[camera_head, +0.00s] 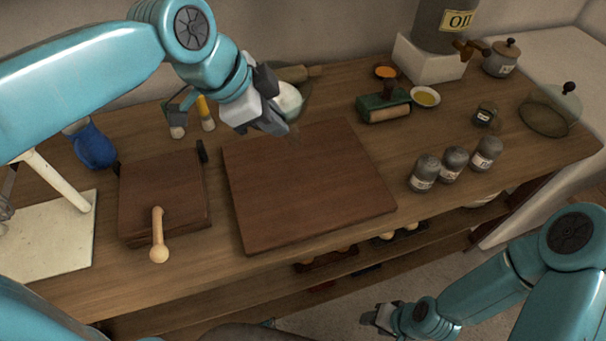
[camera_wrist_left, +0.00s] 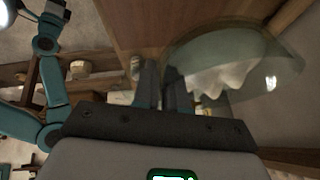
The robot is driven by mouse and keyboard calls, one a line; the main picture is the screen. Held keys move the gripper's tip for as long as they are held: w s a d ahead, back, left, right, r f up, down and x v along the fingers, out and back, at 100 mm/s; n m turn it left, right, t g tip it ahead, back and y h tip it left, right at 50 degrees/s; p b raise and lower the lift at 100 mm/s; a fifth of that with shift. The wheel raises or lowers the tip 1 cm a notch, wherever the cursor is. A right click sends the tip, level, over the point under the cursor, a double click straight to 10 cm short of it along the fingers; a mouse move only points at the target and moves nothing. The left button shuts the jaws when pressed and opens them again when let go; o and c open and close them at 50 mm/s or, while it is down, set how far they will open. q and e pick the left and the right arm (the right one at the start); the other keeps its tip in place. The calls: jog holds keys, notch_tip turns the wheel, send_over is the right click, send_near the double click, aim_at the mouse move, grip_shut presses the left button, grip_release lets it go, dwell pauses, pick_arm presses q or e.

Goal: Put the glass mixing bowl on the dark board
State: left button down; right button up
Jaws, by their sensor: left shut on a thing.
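The glass mixing bowl (camera_head: 290,100), clear with something white inside, is behind the far edge of the dark board (camera_head: 305,190), partly hidden by my left gripper. My left gripper (camera_head: 282,128) is shut on the bowl's rim. In the left wrist view the fingers (camera_wrist_left: 163,88) are at the edge of the bowl (camera_wrist_left: 270,62), and the white contents show through the glass. I cannot tell whether the bowl touches the table. The dark board lies flat and bare on the table. My right gripper (camera_head: 380,319) is low at the front, away from the table; its jaws are unclear.
Left of the board are a smaller brown block (camera_head: 178,190) with a wooden handle and a blue object (camera_head: 93,147). Several grey shakers (camera_head: 452,163), a green-and-wood tool (camera_head: 384,105) and a yellow-filled dish (camera_head: 425,97) stand to the right. A glass lid (camera_head: 545,115) lies far right.

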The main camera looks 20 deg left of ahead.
pick_arm(q)
jog(key=f, duration=0.4)
jog(key=f+m+b, duration=0.1)
jog(key=f, duration=0.4)
jog(key=d+f+m+b, duration=0.1)
jog(key=f, duration=0.4)
jog(key=shift+s+g+h, duration=0.3)
jog(key=shift+g, duration=0.1)
notch_tip(320, 180, down, 4)
jog(key=shift+w+r+b, duration=0.1)
jog(key=shift+w+b, duration=0.05)
jog(key=shift+b, duration=0.3)
jog(key=shift+d, duration=0.1)
